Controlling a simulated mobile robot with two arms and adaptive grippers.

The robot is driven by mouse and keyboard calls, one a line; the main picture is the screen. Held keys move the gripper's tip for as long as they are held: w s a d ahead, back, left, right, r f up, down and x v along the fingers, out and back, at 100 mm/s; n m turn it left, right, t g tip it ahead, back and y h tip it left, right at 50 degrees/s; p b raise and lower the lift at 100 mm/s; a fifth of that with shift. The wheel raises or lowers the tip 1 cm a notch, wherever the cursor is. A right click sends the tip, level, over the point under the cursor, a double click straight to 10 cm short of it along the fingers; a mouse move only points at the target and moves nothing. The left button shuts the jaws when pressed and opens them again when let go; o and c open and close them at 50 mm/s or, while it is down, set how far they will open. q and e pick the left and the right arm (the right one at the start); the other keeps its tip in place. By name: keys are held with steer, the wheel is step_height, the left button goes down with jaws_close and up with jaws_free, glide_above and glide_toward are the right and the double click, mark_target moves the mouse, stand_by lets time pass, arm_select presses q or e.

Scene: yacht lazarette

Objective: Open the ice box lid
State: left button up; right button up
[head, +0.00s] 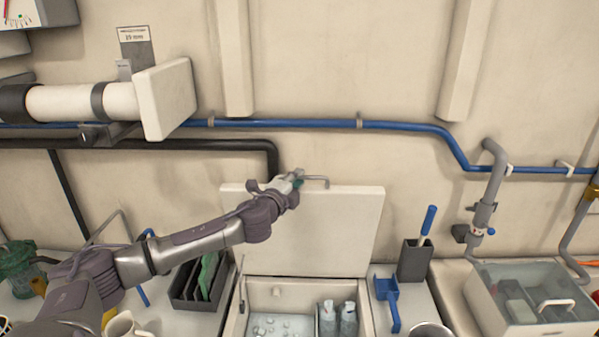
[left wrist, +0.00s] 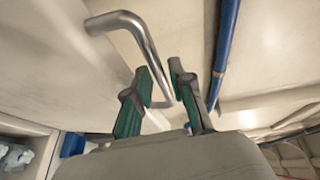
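The ice box (head: 234,318) is at the bottom centre of the head view. Its pale lid (head: 330,230) stands raised, nearly upright against the back wall, so ice and silver-grey packs show inside. A bent metal handle (head: 316,180) is at the lid's top edge; it also shows in the left wrist view (left wrist: 142,45). My left gripper (head: 297,178) is at this handle. In the left wrist view its green-padded fingers (left wrist: 162,72) are apart, with the bar's lower end between them and a gap visible. Whether a pad touches the bar is unclear. My right gripper is out of view.
A grey holder (head: 414,262) with a blue-handled tool and a blue bracket (head: 388,298) stand right of the box. A dark rack (head: 190,290) is on its left. A clear-lidded bin (head: 530,295) is far right. A blue pipe (head: 300,123) crosses the wall above the lid.

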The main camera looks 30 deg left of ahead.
arm_select(q)
steer(key=shift+w+a+f, duration=0.1)
steer(key=shift+w+a, duration=0.05)
steer(key=shift+w, duration=0.65)
jaws_close()
